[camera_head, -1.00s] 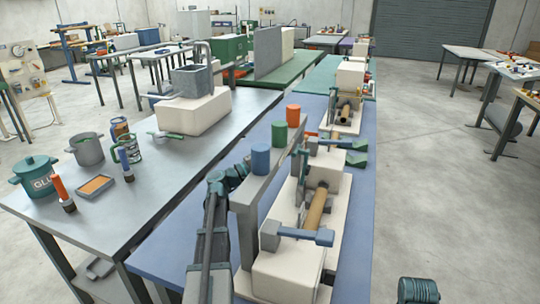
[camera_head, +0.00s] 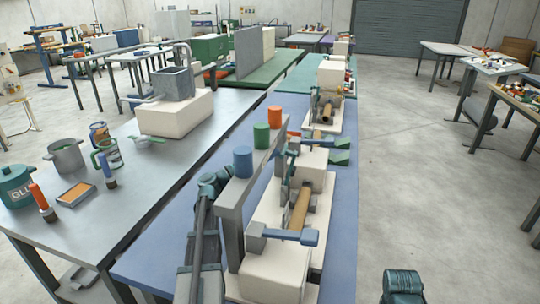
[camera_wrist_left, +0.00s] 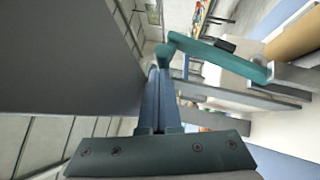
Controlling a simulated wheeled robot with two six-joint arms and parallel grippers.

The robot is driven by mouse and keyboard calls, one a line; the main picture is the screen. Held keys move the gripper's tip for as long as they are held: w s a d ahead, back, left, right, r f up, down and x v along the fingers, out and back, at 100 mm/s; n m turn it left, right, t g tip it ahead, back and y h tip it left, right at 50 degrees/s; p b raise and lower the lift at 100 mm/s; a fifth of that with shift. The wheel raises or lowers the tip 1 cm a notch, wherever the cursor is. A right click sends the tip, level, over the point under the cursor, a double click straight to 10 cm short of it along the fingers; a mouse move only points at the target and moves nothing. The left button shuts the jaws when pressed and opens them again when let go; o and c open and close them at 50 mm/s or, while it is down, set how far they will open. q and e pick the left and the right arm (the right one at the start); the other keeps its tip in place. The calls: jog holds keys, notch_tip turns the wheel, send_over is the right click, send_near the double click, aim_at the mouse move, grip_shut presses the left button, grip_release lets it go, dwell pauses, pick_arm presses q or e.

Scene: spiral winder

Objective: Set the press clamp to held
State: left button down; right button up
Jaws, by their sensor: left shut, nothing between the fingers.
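A cream winder machine with a tan tube (camera_head: 300,208) stands on the blue bench top. My left gripper (camera_head: 287,165) is partly hidden behind the grey rail in the head view. In the left wrist view its fingers (camera_wrist_left: 160,98) are shut and empty. A teal lever arm (camera_wrist_left: 222,57) lies just beyond and right of the fingertips; I cannot tell whether they touch. Which part is the press clamp is unclear. My right gripper is out of view.
A grey rail (camera_head: 232,205) with blue, green and orange cylinders stands between my left arm and the machine. It shows as a dark panel (camera_wrist_left: 70,60) in the left wrist view. A steel bench (camera_head: 150,205) with pots lies left.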

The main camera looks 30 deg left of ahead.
pick_arm(q)
jog(key=b+v, duration=0.3)
jog(key=v, duration=1.1)
jog(key=shift+w+f, duration=0.1)
jog(key=shift+w, duration=0.05)
jog(key=w+a+f+b, duration=0.1)
jog(key=w+a, duration=0.1)
jog(key=a, duration=0.2)
jog(key=w+d+r+p, duration=0.3)
jog(key=w+d, duration=0.6)
jog(key=shift+w+d+r, duration=0.1)
jog(key=shift+w, duration=0.05)
